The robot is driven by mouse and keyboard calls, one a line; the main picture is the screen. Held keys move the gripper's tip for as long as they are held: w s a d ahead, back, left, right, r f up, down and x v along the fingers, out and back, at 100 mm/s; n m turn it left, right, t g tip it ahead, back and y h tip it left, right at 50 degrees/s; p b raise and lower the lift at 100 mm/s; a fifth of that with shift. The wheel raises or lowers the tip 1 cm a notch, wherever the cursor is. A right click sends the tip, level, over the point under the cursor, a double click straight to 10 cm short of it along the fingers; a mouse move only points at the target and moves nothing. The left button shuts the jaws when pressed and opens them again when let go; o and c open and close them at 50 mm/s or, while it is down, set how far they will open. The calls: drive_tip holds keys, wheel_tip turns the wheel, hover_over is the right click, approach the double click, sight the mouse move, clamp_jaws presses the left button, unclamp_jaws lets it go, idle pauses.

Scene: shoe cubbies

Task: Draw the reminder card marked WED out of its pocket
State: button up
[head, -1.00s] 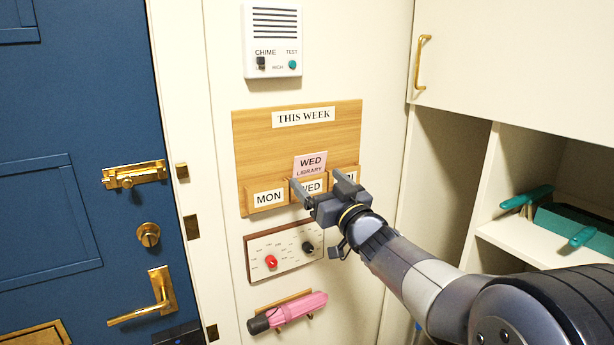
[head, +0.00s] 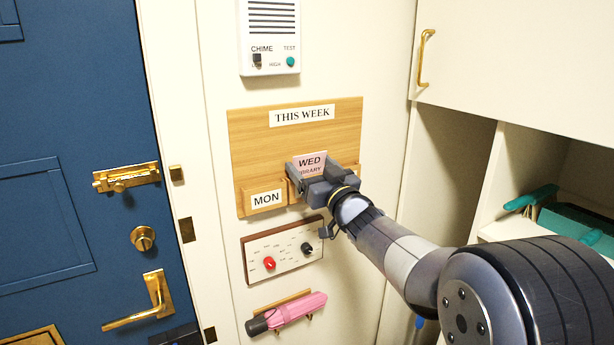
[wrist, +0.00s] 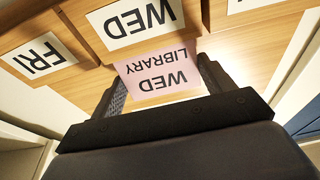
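The pink WED card (head: 309,162), which reads LIBRARY under the day, stands upright in the middle pocket of the wooden THIS WEEK board (head: 250,140). My gripper (head: 314,173) is at the card, one finger on each side of it, and hides most of the WED pocket. In the wrist view, which is upside down, the card (wrist: 158,74) shows between my open fingers (wrist: 163,82), close to both its edges. I cannot tell if they touch it. The WED pocket (wrist: 190,30) is just beyond the fingertips.
The MON pocket (head: 265,199) is left of my gripper; the FRI pocket (wrist: 42,55) is on its other side. A chime box (head: 270,35) hangs above, a dial panel (head: 283,250) and a pink umbrella (head: 290,312) below. Shelves (head: 490,190) stand at right.

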drive_tip(key=shift+r, duration=0.15)
drive_tip(key=shift+c, duration=0.4)
drive_tip(key=shift+s+d+r+p, duration=0.15)
drive_tip(key=shift+s+r+p, duration=0.05)
drive_tip(key=shift+r+p, duration=0.8)
drive_tip(key=shift+s+d+r+p, duration=0.15)
drive_tip(key=shift+s+r+p, duration=0.1)
drive_tip(key=shift+r+p, duration=0.7)
drive_tip(key=shift+s+d+r+p, duration=0.2)
drive_tip(key=shift+r+p, duration=0.5)
drive_tip(key=shift+r, duration=0.55)
drive_tip(key=s+d+r, duration=0.1)
drive_tip(key=s+d, duration=0.2)
drive_tip(key=s, duration=0.2)
drive_tip(key=shift+s+d+r+p, duration=0.2)
drive_tip(key=shift+s+d+p, duration=0.2)
drive_tip(key=shift+p, duration=0.05)
drive_tip(key=shift+f, duration=0.1)
